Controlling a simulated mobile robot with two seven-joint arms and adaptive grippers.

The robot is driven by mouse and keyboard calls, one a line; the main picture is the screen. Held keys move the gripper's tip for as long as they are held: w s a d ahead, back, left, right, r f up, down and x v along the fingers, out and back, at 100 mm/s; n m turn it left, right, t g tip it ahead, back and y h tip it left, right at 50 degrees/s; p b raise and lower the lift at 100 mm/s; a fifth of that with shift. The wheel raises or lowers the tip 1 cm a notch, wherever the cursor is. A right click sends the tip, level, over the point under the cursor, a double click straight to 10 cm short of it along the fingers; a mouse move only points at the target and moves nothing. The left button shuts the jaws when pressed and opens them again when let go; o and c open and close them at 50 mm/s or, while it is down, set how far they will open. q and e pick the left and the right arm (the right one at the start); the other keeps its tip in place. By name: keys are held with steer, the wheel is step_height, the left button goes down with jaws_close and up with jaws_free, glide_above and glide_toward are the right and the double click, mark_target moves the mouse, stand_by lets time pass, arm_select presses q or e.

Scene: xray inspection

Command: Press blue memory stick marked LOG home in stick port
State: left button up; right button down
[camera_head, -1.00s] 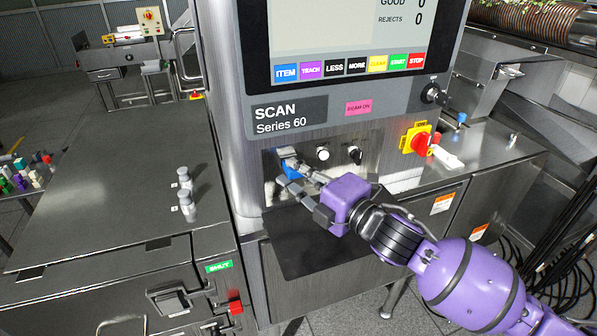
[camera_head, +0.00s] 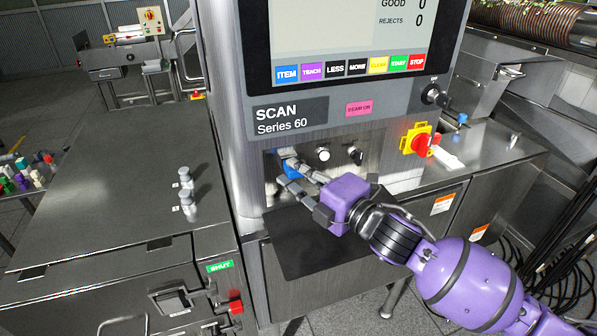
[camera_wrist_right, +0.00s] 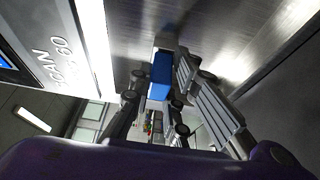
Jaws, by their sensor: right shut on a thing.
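The blue memory stick (camera_head: 291,171) is at the recessed panel below the SCAN Series 60 label, between the fingertips of my right gripper (camera_head: 288,169). In the right wrist view the blue stick (camera_wrist_right: 160,75) sits between the fingers, with its far end against a pale grey piece on the metal panel. My right gripper is shut on it. The LOG mark cannot be read. The stick port is hidden behind the stick and fingers, so I cannot tell how deep the stick sits. My left gripper is not in view.
A white button (camera_head: 323,154) and a black key switch (camera_head: 354,155) are just right of the stick. A red knob on a yellow plate (camera_head: 415,141) is farther right. A dark shelf (camera_head: 300,245) lies below my gripper.

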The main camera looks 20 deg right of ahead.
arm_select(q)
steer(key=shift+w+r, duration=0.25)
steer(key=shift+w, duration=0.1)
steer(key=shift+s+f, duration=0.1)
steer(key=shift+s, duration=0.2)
arm_select(e)
steer(key=shift+w, duration=0.1)
stand_by(0.4)
arm_select(q)
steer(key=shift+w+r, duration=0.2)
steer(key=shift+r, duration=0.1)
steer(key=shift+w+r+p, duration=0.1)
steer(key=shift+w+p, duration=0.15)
steer(key=shift+p, duration=0.05)
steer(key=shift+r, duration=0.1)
arm_select(e)
steer(key=shift+r, duration=0.15)
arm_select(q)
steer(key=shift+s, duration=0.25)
